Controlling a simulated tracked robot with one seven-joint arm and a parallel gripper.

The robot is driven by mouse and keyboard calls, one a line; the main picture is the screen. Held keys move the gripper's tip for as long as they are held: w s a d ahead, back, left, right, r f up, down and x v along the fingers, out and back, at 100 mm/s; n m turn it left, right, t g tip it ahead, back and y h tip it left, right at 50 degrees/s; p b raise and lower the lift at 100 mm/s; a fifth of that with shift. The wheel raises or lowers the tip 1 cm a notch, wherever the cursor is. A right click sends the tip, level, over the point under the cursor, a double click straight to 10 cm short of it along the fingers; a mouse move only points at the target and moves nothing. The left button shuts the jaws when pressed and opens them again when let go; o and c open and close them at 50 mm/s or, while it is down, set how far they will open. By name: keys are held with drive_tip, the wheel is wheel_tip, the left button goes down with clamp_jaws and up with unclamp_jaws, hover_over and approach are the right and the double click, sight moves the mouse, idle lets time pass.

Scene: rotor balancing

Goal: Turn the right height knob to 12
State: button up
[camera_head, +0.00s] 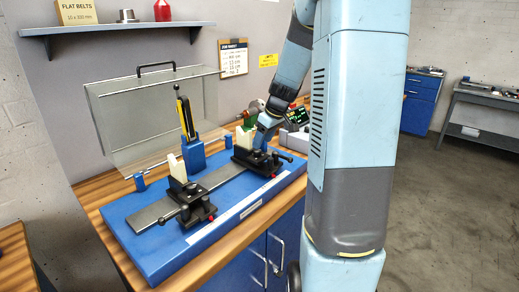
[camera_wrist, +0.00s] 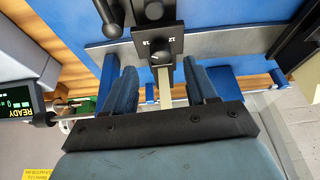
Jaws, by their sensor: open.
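The blue balancing bench (camera_head: 160,255) carries a left black support (camera_head: 198,207) and a right black support (camera_head: 262,162) on a grey rail. My gripper (camera_head: 262,138) is at the right support, pointing down behind it. In the wrist view my gripper (camera_wrist: 160,72) is open, with its blue fingers on either side of a small dark knob (camera_wrist: 160,57) on a black plate (camera_wrist: 158,36). The knob has a pale pointer mark, and the plate has white numbers, one reading 12. The fingers appear apart from the knob. Its exact setting is too small to read.
A display reading READY (camera_wrist: 17,103) stands at the left in the wrist view. A clear hinged guard (camera_head: 150,115) and a blue post with a yellow-black upright (camera_head: 186,118) stand behind the rail.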

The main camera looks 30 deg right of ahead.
sight(259, 151)
drive_tip(key=shift+x, duration=2.5)
drive_tip(key=c, duration=1.1)
drive_tip(key=shift+o, duration=0.2)
